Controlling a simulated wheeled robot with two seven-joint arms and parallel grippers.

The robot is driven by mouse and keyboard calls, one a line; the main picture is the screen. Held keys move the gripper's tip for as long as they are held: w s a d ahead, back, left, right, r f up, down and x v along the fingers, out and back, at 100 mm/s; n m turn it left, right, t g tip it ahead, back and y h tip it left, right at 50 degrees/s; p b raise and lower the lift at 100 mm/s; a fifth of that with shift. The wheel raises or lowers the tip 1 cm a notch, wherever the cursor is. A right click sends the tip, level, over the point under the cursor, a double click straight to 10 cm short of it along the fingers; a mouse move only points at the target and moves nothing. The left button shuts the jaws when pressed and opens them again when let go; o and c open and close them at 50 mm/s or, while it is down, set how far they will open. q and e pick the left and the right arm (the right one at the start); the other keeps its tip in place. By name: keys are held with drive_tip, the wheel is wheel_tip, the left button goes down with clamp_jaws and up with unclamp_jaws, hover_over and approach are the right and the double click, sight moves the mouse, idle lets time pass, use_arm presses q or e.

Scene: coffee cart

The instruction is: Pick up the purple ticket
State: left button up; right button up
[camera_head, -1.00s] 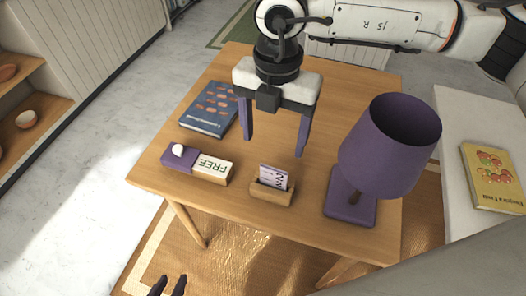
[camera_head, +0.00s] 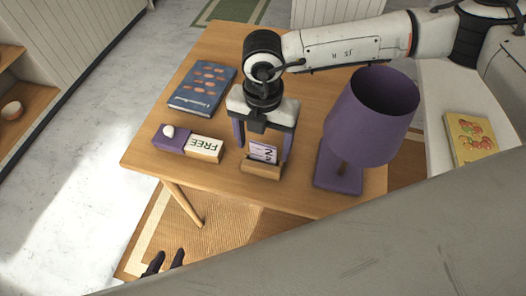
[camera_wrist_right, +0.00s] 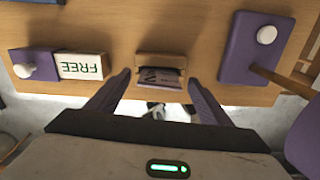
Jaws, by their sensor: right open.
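The purple ticket (camera_head: 263,151) stands in a small wooden holder (camera_head: 261,169) near the table's front edge. In the right wrist view the ticket (camera_wrist_right: 160,82) leans out of the holder (camera_wrist_right: 160,59). My right gripper (camera_head: 263,147) is open and points down over the ticket. In the right wrist view its fingertips (camera_wrist_right: 158,79) lie on either side of the ticket, apart from it. The gap between ticket and fingers in depth is hard to judge. My left gripper (camera_head: 165,263) shows only two dark fingertips, apart and empty, below the table's front edge.
A purple lamp (camera_head: 366,123) stands close to the right of the holder. A purple-and-white FREE block (camera_head: 204,148) with a white knob lies to the left. A blue book (camera_head: 203,87) lies behind it. A yellow book (camera_head: 469,138) lies on a white surface at right.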

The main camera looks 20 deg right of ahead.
drive_tip(key=c, duration=1.1)
drive_tip(key=shift+r, duration=0.1)
wheel_tip(320, 180, up, 9)
drive_tip(key=shift+r+b, duration=0.15)
drive_tip(key=shift+b, duration=0.4)
drive_tip(key=shift+r+p, duration=1.15)
drive_tip(key=shift+r, duration=1.65)
